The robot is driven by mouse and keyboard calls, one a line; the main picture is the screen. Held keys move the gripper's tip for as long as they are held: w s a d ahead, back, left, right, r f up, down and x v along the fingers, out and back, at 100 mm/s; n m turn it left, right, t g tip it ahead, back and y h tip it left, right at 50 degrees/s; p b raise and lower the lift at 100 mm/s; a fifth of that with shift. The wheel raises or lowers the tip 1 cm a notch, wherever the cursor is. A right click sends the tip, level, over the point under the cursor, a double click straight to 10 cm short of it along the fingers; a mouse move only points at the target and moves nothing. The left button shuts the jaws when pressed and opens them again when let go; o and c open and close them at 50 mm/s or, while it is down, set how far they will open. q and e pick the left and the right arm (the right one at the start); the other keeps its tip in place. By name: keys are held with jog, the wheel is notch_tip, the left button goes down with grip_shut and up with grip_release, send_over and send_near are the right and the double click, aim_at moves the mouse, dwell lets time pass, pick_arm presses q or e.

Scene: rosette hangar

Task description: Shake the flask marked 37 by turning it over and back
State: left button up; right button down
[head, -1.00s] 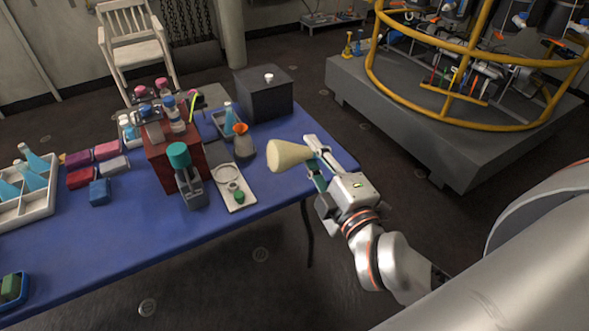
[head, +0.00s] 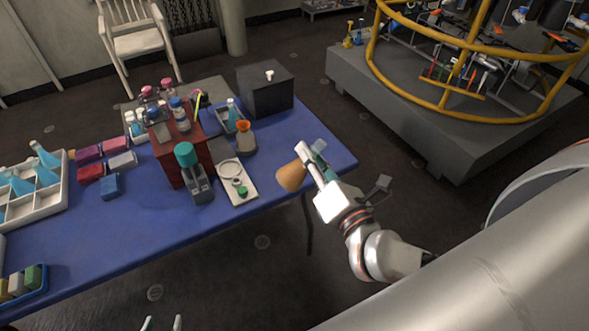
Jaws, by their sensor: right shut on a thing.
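A white tray (head: 62,180) with blue flasks stands left.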

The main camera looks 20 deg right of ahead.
dwell(0.3)
jog(key=n, duration=0.3)
jog(key=shift+r+n, duration=0.1)
jog(key=shift+n, duration=0.2)
jog(key=n, duration=0.5)
